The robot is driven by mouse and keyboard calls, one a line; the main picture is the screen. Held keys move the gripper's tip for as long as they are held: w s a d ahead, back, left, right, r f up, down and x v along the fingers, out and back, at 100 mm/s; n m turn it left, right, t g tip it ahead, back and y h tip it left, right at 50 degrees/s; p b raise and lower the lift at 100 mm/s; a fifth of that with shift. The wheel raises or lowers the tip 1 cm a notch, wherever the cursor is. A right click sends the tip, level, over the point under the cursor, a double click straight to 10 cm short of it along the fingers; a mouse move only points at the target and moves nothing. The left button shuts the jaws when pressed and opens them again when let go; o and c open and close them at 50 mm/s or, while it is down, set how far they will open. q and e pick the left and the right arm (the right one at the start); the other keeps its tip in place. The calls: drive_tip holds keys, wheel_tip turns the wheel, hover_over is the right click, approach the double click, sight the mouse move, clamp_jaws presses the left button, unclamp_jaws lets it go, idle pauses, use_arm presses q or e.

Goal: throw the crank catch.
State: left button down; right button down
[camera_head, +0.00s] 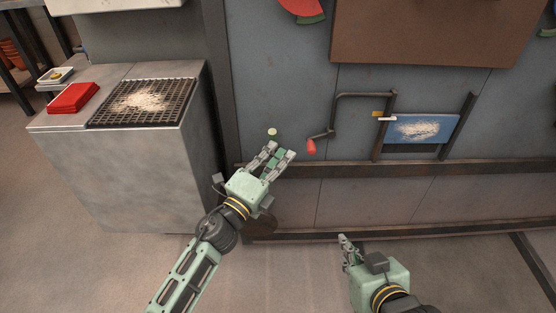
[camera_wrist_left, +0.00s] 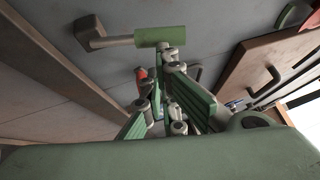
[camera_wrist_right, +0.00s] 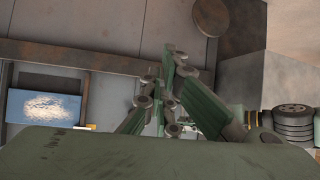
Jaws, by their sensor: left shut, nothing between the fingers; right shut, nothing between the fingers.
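A dark crank with a red handle (camera_head: 311,146) is on the grey wall panel, its handle hanging down left. A second crank, with a green handle (camera_wrist_left: 160,36) and a grey arm (camera_wrist_left: 97,34), shows in the left wrist view; in the head view it is mostly hidden behind my left gripper. I cannot tell which is the catch. My left gripper (camera_head: 281,149) is shut and empty, its tips close to the green handle; contact is unclear. My right gripper (camera_head: 345,239) is shut and empty, low before the panel; it also shows in the right wrist view (camera_wrist_right: 172,52).
A blue board (camera_head: 432,127) with pale powder sits between dark posts right of the red handle, a white bar at its edge. A dark rail (camera_head: 430,164) crosses below. A metal bench (camera_head: 120,175) with a grate and red cloth stands left. Open floor lies below.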

drive_tip(key=shift+s+d+f+g+h+p, duration=0.5)
drive_tip(key=shift+s+d+f+g+p, duration=1.05)
drive_tip(key=shift+s, duration=1.9)
drive_tip(key=shift+s+d+f+g+h+p, duration=0.5)
drive_tip(key=shift+s+d+f+g+p, duration=0.35)
drive_tip(key=shift+s+g, duration=2)
use_arm(q)
drive_tip(key=shift+w+r+n+g+y+p, duration=0.3)
drive_tip(key=shift+w+r+n+g+p, duration=0.25)
drive_tip(key=shift+w+r, duration=0.35)
use_arm(e)
drive_tip(key=shift+t, duration=0.4)
drive_tip(key=shift+s+a+x, duration=0.1)
drive_tip(key=shift+s+x, duration=0.1)
drive_tip(key=shift+x, duration=0.75)
drive_tip(key=shift+s+a+x, duration=0.1)
drive_tip(key=shift+s+x, duration=0.1)
drive_tip(key=shift+x, duration=0.7)
drive_tip(key=shift+s+a+x, duration=0.1)
drive_tip(key=shift+s+x, duration=0.1)
drive_tip(key=shift+x, duration=0.75)
drive_tip(key=shift+f, duration=0.35)
use_arm(q)
drive_tip(key=shift+f, duration=0.1)
